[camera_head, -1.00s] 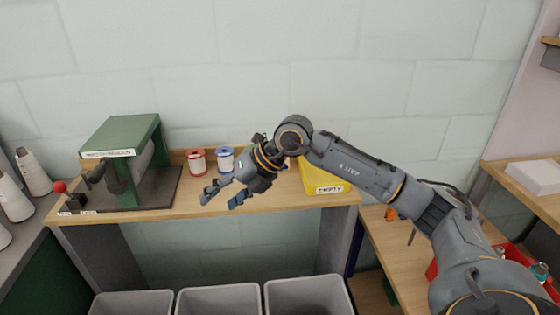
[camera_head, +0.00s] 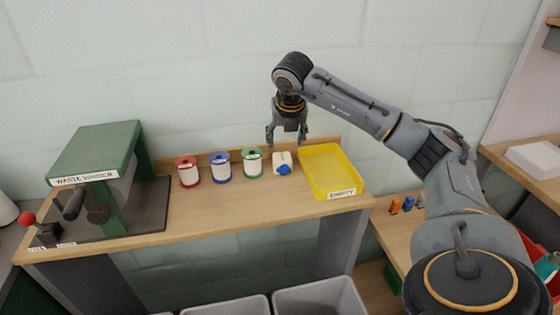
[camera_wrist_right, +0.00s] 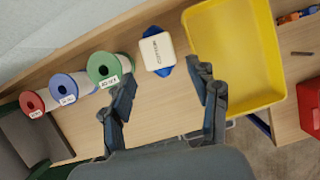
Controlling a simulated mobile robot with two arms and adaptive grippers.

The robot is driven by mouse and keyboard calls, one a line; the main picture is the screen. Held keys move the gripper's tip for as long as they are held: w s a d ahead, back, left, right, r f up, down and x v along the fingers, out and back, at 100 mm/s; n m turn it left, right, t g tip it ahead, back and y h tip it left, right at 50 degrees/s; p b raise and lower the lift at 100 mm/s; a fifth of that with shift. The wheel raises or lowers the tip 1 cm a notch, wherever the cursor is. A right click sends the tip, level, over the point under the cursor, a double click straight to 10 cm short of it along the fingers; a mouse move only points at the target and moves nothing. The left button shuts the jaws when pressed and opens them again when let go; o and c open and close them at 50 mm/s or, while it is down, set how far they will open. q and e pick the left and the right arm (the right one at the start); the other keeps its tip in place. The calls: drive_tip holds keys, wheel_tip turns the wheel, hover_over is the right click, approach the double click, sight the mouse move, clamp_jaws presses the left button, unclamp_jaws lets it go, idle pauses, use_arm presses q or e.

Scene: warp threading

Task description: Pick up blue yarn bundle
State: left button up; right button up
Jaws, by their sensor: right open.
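A small blue piece (camera_head: 284,170), which looks like the blue yarn bundle, lies against a white labelled block (camera_head: 281,157) on the wooden bench. In the right wrist view, blue (camera_wrist_right: 165,71) shows at the edges of the white block (camera_wrist_right: 158,48), which partly hides it. My right gripper (camera_head: 287,138) points down above the bench, just over the white block and the blue piece. Its fingers (camera_wrist_right: 164,78) are apart and nothing is between them. My left gripper is out of view.
Red (camera_head: 188,172), blue (camera_head: 221,167) and green (camera_head: 252,163) spools stand left of the block. A yellow tray (camera_head: 355,190) labelled EMPTY sits close on its right. A green machine (camera_head: 95,150) stands at the bench's left end. The front of the bench is clear.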

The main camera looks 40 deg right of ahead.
sight(283, 158)
drive_tip(key=x, duration=0.4)
drive_tip(key=shift+w+a, duration=0.1)
drive_tip(key=shift+w+f, duration=0.1)
drive_tip(key=shift+f, duration=0.15)
drive_tip(key=shift+w+f+p, duration=0.15)
drive_tip(key=shift+f+p, duration=0.35)
drive_tip(key=shift+f, duration=0.35)
drive_tip(key=x, duration=0.2)
drive_tip(key=shift+w+f, duration=0.1)
drive_tip(key=shift+f, duration=0.15)
drive_tip(key=shift+w+d+f, duration=0.15)
drive_tip(key=shift+d+f, duration=0.1)
drive_tip(key=shift+f, duration=0.2)
drive_tip(key=c, duration=0.8)
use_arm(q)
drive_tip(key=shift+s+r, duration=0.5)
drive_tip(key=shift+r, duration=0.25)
